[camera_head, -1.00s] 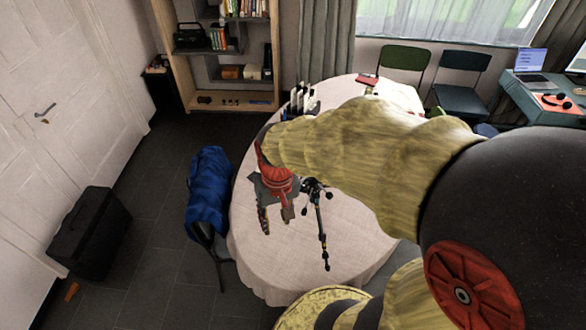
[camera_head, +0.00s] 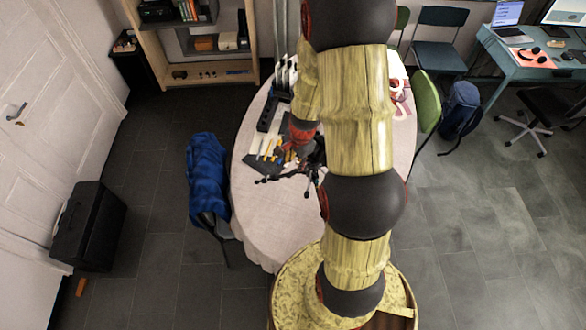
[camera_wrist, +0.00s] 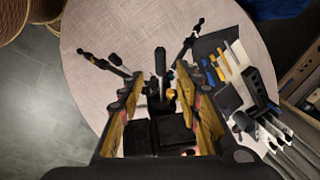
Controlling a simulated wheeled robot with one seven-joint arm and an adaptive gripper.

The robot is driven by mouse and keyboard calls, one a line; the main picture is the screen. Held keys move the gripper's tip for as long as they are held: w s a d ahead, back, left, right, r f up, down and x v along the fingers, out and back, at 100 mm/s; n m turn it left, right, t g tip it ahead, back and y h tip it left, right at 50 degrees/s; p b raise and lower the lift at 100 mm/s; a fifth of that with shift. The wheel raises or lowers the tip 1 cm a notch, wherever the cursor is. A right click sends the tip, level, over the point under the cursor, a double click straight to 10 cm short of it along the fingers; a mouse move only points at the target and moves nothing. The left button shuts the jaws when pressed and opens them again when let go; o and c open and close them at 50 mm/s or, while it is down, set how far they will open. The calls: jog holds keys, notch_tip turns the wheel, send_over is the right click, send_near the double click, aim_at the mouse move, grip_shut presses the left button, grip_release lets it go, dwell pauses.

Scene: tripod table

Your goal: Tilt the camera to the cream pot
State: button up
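The black tripod (camera_head: 312,182) stands on the round cloth-covered table (camera_head: 262,218). In the wrist view its legs (camera_wrist: 105,63) spread out ahead, and a black camera-like body (camera_wrist: 160,132) sits between my fingers. My gripper (camera_wrist: 160,82) is open, with one finger on each side of that body. I cannot tell whether either finger touches it. In the head view my gripper (camera_head: 300,150) is at the tripod's top, partly hidden by my arm. I cannot make out a cream pot in either view; my arm hides part of the table.
A dark mat with yellow and white tools (camera_head: 264,152) and a black rack with pale handles (camera_head: 270,112) lie close by. A red-and-white item (camera_head: 400,98) is at the table's right. A chair with a blue cloth (camera_head: 207,175) stands left. The table's front is clear.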

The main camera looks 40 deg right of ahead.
aim_at(292, 172)
jog(key=f, duration=0.2)
jog(key=w+f+b, duration=0.1)
jog(key=f, duration=0.4)
jog(key=shift+w+f+b, duration=0.2)
jog(key=shift+f+b, duration=0.2)
jog(key=c, duration=0.3)
grip_shut()
dwell(0.4)
